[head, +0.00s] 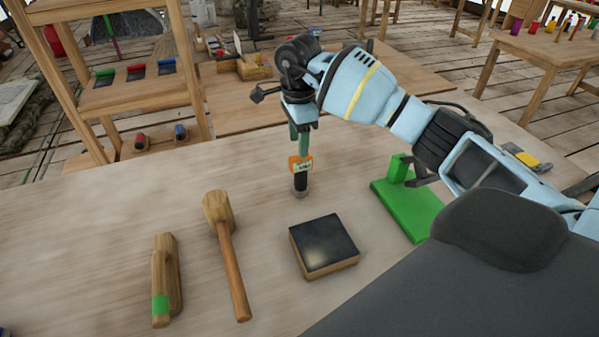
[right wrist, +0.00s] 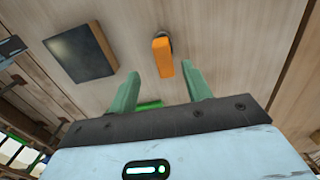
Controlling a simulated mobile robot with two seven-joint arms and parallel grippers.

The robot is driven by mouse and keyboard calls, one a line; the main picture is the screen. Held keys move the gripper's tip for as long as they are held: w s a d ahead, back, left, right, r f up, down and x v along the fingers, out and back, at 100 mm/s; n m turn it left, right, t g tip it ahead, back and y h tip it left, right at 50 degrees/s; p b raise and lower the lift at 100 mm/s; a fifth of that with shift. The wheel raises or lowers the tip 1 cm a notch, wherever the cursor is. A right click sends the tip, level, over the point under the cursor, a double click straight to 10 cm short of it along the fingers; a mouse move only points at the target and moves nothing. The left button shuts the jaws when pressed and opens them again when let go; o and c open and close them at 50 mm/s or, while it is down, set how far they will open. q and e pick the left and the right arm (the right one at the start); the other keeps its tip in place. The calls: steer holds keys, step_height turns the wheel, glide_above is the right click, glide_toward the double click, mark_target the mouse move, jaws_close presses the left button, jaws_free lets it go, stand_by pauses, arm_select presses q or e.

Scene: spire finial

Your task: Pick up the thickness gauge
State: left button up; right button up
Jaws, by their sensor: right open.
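The object I take for the thickness gauge (head: 301,166) is orange with a pale label and a dark lower part. It stands upright on the workbench, and its orange top also shows in the right wrist view (right wrist: 163,58). My right gripper (head: 299,148) points down above it. In the right wrist view its two green fingers (right wrist: 160,72) are apart, with the gauge just ahead of the gap between them. The fingers do not hold it, and I cannot tell whether they touch it. My left gripper is not in view.
On the workbench (head: 90,230) are a dark-topped block (head: 324,246), a wooden mallet (head: 228,250), a wooden tool with a green band (head: 165,280) and a green stand (head: 412,208). A yellow-and-grey item (head: 522,155) lies farther right. A wooden shelf (head: 135,95) stands behind left.

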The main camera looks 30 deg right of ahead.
mark_target(301, 175)
steer(key=shift+w+f, duration=0.15)
steer(key=shift+f, duration=0.8)
steer(key=shift+d+f+p, duration=0.15)
steer(key=shift+d+f, duration=0.1)
steer(key=shift+f, duration=1.05)
steer(key=shift+d+f+p, duration=0.15)
steer(key=shift+d+f, duration=0.05)
steer(key=shift+f, duration=1.05)
jaws_close()
